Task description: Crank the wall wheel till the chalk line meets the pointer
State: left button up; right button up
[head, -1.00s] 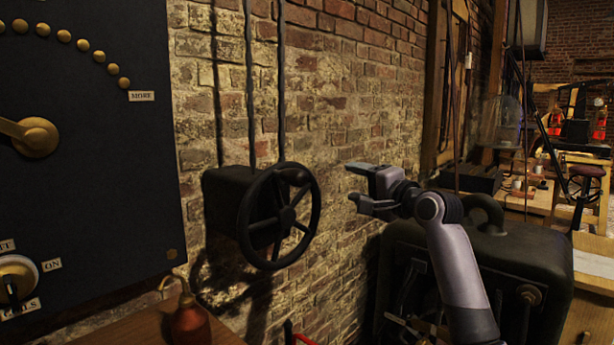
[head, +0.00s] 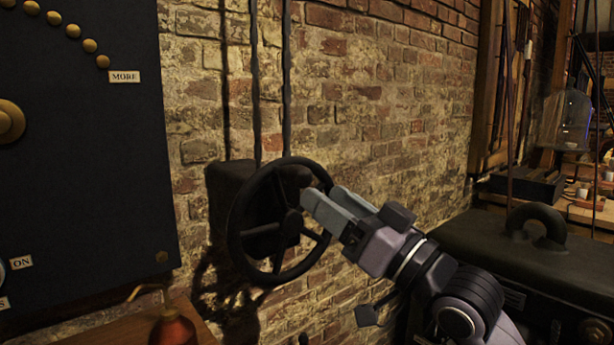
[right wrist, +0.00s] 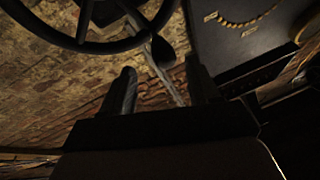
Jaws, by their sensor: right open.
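The black spoked wall wheel (head: 291,222) stands out from a dark box (head: 222,180) on the brick wall. A dark crank knob (head: 298,177) sits at its upper right rim. My right gripper (head: 320,196) is open, coming in from the right, with its fingertips close to the knob and overlapping the rim in the picture. I cannot tell whether they touch. In the right wrist view the wheel rim (right wrist: 95,45) crosses the top, and the dark knob (right wrist: 163,50) shows just beyond and between the open fingers (right wrist: 162,78). I make out no chalk line or pointer. My left gripper is not in view.
A dark panel (head: 90,170) with brass studs stands at the left. A red oil can (head: 173,328) is on a wooden top below the wheel. A dark case with a thick handle (head: 540,228) stands at the right.

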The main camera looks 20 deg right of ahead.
aim_at(297, 176)
jog(key=shift+p+x, duration=0.65)
jog(key=shift+x, duration=2.9)
jog(key=shift+s+a+r, duration=0.15)
jog(key=shift+c, duration=0.3)
